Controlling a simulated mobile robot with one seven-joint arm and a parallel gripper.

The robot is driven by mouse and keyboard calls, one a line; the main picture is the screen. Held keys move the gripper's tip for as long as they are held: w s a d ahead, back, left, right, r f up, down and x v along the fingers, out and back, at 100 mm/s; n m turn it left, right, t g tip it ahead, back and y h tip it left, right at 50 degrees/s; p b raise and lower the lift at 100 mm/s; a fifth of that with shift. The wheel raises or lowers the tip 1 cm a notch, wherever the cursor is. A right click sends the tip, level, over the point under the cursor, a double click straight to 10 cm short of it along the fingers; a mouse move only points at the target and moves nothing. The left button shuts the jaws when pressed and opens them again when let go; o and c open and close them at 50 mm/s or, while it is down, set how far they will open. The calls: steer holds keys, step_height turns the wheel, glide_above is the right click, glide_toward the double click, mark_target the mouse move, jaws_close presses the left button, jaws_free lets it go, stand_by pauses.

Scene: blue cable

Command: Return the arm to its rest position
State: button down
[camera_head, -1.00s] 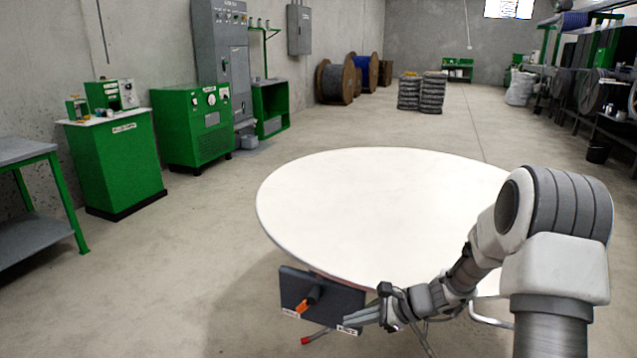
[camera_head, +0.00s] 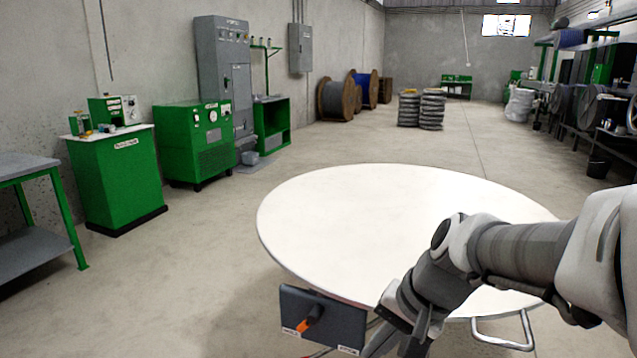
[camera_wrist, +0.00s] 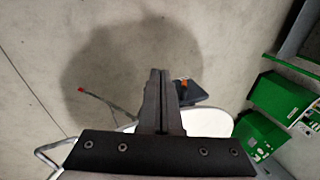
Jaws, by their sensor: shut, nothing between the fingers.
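My gripper (camera_head: 392,338) is low at the front of the head view, just right of a dark panel (camera_head: 345,326) with an orange handle (camera_head: 309,319). In the wrist view my gripper (camera_wrist: 158,75) has its two fingers together with nothing between them. My arm comes in from the right edge of the head view and covers part of the round white table. In the wrist view the orange handle (camera_wrist: 184,83) shows just beside the fingers, with the panel partly hidden behind them.
The bare white table (camera_head: 370,215) fills the middle, and a bent metal tube (camera_head: 505,340) shows below its near edge. Green cabinets (camera_head: 110,178) and a workbench (camera_head: 35,180) stand at the left. Cable reels (camera_head: 336,98) stand farther back. The floor left of the table is clear.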

steer(key=s+d+r+n+t+h, duration=0.2)
steer(key=s+d+r+n, duration=0.1)
steer(key=s, duration=0.2)
steer(key=s+d+r+n+t+h, duration=0.1)
steer(key=s+d+r+n+h, duration=0.15)
steer(key=s, duration=0.25)
step_height(320, 180, up, 22)
steer(key=p, duration=2.2)
steer(key=shift+p, duration=0.3)
steer(key=shift+a+f+y, duration=0.1)
steer(key=shift+a+y, duration=0.1)
steer(key=shift+y, duration=0.05)
